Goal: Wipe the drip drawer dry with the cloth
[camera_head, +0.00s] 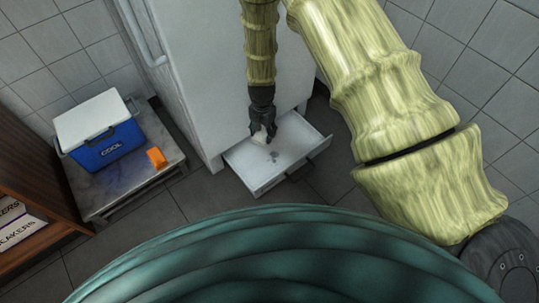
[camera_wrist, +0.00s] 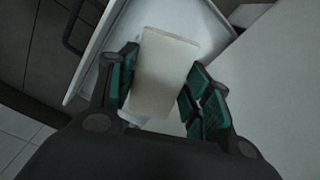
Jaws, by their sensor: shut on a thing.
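The white drip drawer (camera_head: 256,178) is pulled out at the foot of the white cabinet in the head view. Small dark spots (camera_head: 274,155) show on its floor. My gripper (camera_head: 262,134) points down over the back part of the drawer and is shut on a pale cloth (camera_head: 259,138). In the wrist view the cloth (camera_wrist: 163,62) is a folded off-white block between the green-padded fingers, with the drawer (camera_wrist: 100,45) behind it. I cannot tell whether the cloth touches the drawer floor.
The white cabinet (camera_head: 205,70) rises behind the drawer. To the left, a low grey table (camera_head: 108,200) holds a blue cooler (camera_head: 108,147) with a white lid and an orange item (camera_head: 156,157). A wooden shelf (camera_head: 30,190) stands at far left. Dark tiled floor (camera_head: 195,205) is clear around the drawer.

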